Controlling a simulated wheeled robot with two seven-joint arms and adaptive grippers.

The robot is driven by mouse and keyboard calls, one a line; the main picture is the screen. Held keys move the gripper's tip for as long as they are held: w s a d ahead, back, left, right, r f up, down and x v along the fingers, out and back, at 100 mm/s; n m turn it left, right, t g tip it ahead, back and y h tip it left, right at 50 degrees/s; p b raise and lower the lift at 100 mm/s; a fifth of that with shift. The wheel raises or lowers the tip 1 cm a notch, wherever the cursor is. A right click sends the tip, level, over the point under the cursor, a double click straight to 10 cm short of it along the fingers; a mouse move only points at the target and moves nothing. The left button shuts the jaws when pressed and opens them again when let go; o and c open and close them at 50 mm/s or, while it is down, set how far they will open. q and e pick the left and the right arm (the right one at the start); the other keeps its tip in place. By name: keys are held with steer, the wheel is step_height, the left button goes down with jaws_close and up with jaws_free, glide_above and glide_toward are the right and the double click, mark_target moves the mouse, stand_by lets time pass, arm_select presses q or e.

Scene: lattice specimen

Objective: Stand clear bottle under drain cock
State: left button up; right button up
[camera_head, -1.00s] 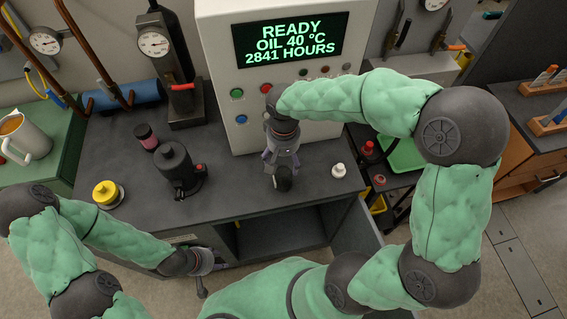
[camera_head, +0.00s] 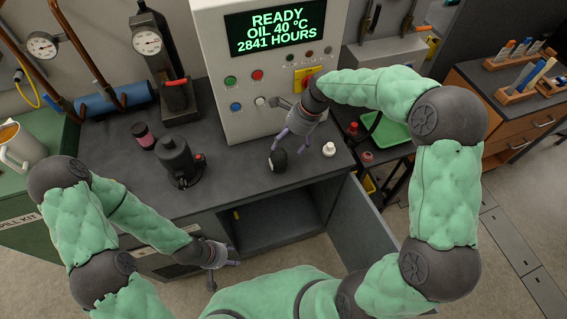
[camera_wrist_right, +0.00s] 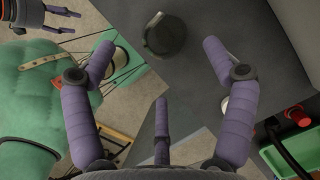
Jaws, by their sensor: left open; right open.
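I cannot make out the clear bottle or the drain cock for certain. A dark, round-topped object (camera_head: 278,160) stands on the bench near its front edge; it also shows in the right wrist view (camera_wrist_right: 165,36). I cannot tell whether it is the bottle's cap. My right gripper (camera_head: 292,143) is open and empty above and just beside it, in front of the control cabinet. In the right wrist view its spread purple fingers (camera_wrist_right: 157,62) have nothing between them. My left gripper (camera_head: 225,268) is open and empty, low in front of the bench.
The control cabinet (camera_head: 231,72) stands behind, its screen reading READY. A small white-capped item (camera_head: 329,149) is to the right. A black pot-like device (camera_head: 177,161) and a pink-labelled bottle (camera_head: 143,136) stand left. The cupboard door (camera_head: 360,225) below hangs open.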

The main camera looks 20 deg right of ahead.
mark_target(281, 151)
steer(key=x, duration=0.5)
steer(key=shift+f+b, duration=0.1)
steer(key=shift+b, duration=0.3)
steer(key=x, duration=0.1)
steer(key=b+x, duration=0.1)
steer(key=x, duration=0.3)
steer(key=shift+w+d+f, duration=0.1)
steer(key=shift+d+f, duration=0.05)
steer(key=shift+d, duration=0.25)
steer(key=c, duration=1)
steer(key=shift+c, duration=0.5)
steer(key=shift+r, duration=0.55)
step_height(281, 151, up, 2)
steer(key=shift+r+p, duration=0.15)
steer(key=shift+p, duration=0.25)
steer(key=s+a+r+p, duration=0.2)
steer(key=s+r, duration=0.7)
steer(key=s, duration=0.5)
steer(key=shift+a+r+p, duration=0.35)
steer(key=shift+a+p, duration=0.05)
